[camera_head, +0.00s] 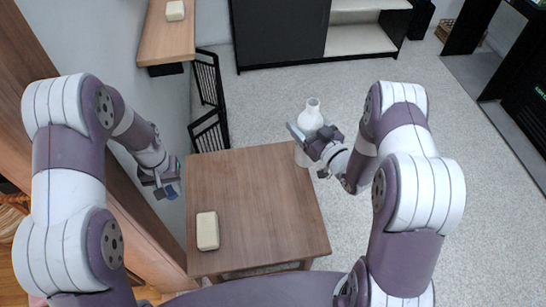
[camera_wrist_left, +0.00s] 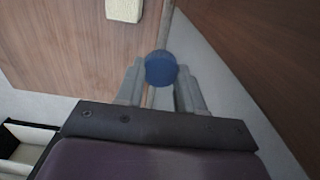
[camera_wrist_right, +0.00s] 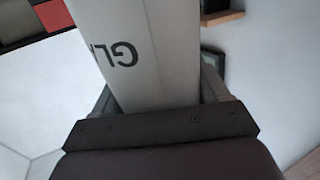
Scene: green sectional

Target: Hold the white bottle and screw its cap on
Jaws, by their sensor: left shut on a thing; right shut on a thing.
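The white bottle (camera_head: 311,113) is beyond the table's far right corner in the head view, upright with its narrow neck on top and no cap on it. My right gripper (camera_head: 312,136) is shut around its body. The right wrist view shows the bottle's white side (camera_wrist_right: 118,40) with dark lettering between the fingers. My left gripper (camera_head: 163,184) is off the table's left edge, shut on a round blue cap (camera_head: 171,191). The left wrist view shows the cap (camera_wrist_left: 161,68) between the fingertips. The cap and bottle are well apart.
A brown wooden table (camera_head: 260,195) stands between my arms. A cream block (camera_head: 207,231) lies near its front left; the rest of the top is clear. A black frame (camera_head: 208,130) stands behind its left corner. A wooden shelf (camera_head: 165,42) bears another cream block (camera_head: 175,10).

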